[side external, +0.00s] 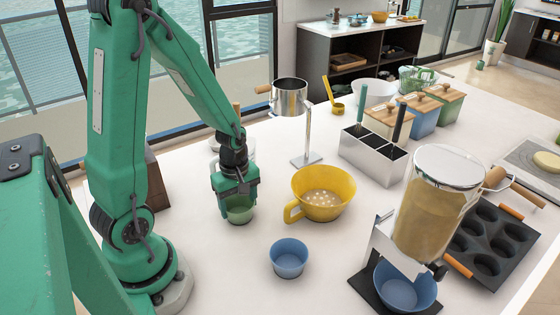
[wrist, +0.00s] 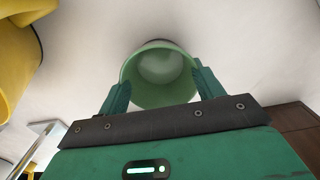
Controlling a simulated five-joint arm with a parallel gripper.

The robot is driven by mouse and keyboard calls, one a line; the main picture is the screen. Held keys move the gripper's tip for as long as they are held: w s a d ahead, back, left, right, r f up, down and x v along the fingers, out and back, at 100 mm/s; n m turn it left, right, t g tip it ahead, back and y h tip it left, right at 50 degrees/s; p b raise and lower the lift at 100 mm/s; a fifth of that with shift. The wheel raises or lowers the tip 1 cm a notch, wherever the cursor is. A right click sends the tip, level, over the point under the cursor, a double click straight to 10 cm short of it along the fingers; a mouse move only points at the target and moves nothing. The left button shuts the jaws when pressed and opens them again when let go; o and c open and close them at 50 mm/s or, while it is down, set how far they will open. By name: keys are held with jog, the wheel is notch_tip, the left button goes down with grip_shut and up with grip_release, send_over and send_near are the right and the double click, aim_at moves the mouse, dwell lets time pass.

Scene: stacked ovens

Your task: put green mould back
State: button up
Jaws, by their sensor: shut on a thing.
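The green mould (side external: 240,215) is a small round cup just left of the yellow colander in the side view. My gripper (side external: 236,200) points down and is shut on it. In the wrist view the mould (wrist: 160,98) sits upright between the two green fingers (wrist: 160,78), its open mouth facing the camera and its inside empty. Its base is at or very close to the white worktop; I cannot tell whether it touches. A blue mould (side external: 288,258) of similar shape stands empty on the worktop in front.
The yellow colander (side external: 322,190) stands close right of my gripper. Behind it are a steel cup on a stand (side external: 290,98) and a steel compartment box (side external: 372,158). A dispenser (side external: 435,205) over a blue bowl (side external: 403,293) and a dark muffin tray (side external: 490,243) stand right.

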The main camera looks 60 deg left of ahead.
jog(key=shift+f, duration=0.1)
jog(key=o, duration=1)
notch_tip(320, 180, up, 12)
dwell(0.5)
jog(key=shift+d+r, duration=0.1)
jog(key=shift+r, duration=0.1)
dwell(0.4)
jog(key=s+d+r+m+t, duration=0.2)
jog(key=d+r+m, duration=0.2)
jog(key=m, duration=0.5)
jog(key=s+d+r+m+t, duration=0.1)
jog(key=d+r+m+t, duration=0.2)
jog(key=r+m, duration=0.3)
jog(key=shift+s+d+r+m+t, duration=0.3)
jog(key=shift+d+m, duration=0.55)
jog(key=shift+m, duration=0.65)
